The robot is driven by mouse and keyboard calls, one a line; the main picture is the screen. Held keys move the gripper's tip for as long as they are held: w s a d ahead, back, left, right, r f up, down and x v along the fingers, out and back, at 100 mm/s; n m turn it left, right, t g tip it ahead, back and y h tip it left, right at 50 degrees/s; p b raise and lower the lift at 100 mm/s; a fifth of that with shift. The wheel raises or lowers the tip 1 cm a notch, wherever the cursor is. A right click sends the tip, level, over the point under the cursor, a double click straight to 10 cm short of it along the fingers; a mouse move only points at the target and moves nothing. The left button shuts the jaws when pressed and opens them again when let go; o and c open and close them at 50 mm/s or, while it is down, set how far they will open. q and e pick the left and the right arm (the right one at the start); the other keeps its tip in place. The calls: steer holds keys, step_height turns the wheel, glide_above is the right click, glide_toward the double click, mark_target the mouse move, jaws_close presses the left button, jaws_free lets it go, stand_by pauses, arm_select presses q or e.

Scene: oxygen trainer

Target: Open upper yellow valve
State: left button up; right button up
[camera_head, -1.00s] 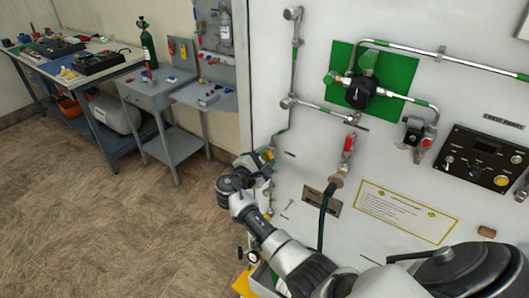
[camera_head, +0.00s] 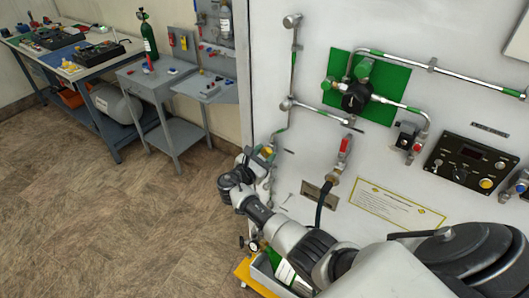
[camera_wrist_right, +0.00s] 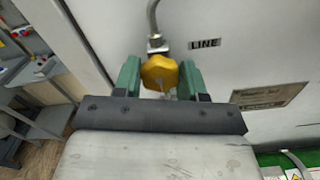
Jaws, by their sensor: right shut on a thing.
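The yellow valve knob (camera_wrist_right: 159,72) sits on a thin metal pipe on the white panel, left of a "LINE" label. In the wrist view my right gripper (camera_wrist_right: 158,78) has one green finger on each side of the knob and is shut on it. In the head view, the right gripper (camera_head: 262,157) is at the panel's left edge, at the lower end of the vertical pipe. Only a little of the yellow knob (camera_head: 267,151) shows there, as the gripper covers most of it. My left gripper is not in view.
The white panel carries a green plate with a black regulator (camera_head: 356,97), a red-handled valve (camera_head: 345,147) with a black hose, and a black control box (camera_head: 470,163). A grey side table (camera_head: 150,80) and a blue workbench stand at the left. The floor between is clear.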

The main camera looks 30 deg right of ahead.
stand_by(0.5)
steer(key=o, duration=0.9)
steer(key=shift+o, duration=0.2)
steer(key=b+v, duration=0.2)
steer(key=v, duration=0.8)
steer(key=shift+a, duration=0.3)
steer(key=shift+s, duration=0.1)
